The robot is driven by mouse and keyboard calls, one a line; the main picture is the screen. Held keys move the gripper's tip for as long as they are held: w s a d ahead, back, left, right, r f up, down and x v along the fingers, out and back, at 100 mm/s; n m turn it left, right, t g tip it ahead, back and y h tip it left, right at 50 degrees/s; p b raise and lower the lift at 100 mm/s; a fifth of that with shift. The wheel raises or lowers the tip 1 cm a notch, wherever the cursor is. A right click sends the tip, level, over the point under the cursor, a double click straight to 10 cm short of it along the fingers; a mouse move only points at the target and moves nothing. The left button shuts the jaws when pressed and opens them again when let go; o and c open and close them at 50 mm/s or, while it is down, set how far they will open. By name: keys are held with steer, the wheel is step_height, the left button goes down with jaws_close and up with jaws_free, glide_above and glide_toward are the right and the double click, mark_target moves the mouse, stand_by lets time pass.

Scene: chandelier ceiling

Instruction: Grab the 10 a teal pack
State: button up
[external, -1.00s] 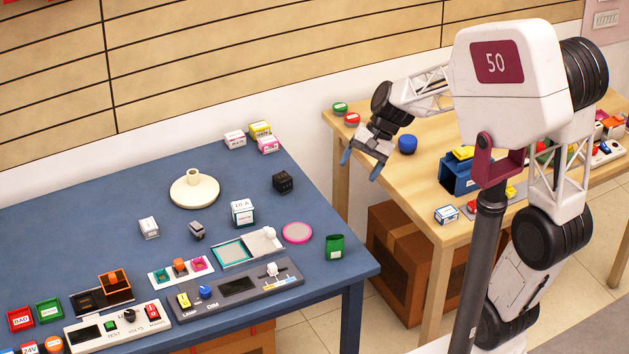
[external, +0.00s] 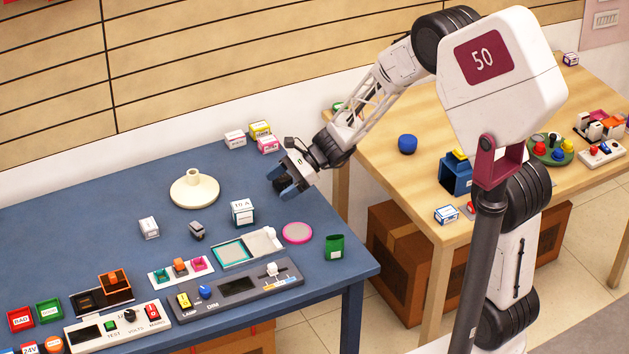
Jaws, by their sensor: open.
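The 10 A pack (external: 243,212) is a small white box with a dark teal lower band, labelled "10 A". It stands upright on the blue table (external: 110,215), behind the teal-framed tray. My gripper (external: 287,190) is open and empty, with blue fingertips pointing down and to the left. It is over the back right part of the blue table, to the right of the pack and apart from it. The black cube (external: 277,184) is mostly hidden behind my fingers.
A cream round stand (external: 194,190) is left of the pack. A teal-framed tray (external: 236,253), a pink-rimmed disc (external: 297,233) and a green cup (external: 334,247) are in front. A white block (external: 149,227) and grey block (external: 197,231) stand to the left. Small boxes (external: 260,131) sit behind.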

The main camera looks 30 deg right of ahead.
mark_target(233, 214)
steer(key=w+a+f+m, duration=0.1)
steer(key=f, duration=0.1)
steer(key=w+f+m, duration=0.1)
steer(key=w+f, duration=0.1)
steer(key=w+a+f+m+t+y, duration=0.1)
steer(key=shift+w+a+f, duration=0.15)
steer(key=shift+a+f, duration=0.15)
steer(key=shift+f, duration=0.1)
steer(key=shift+x, duration=1.25)
steer(key=shift+a, duration=0.1)
steer(key=shift+x, duration=2.55)
steer(key=shift+f, duration=0.2)
steer(key=c, duration=1)
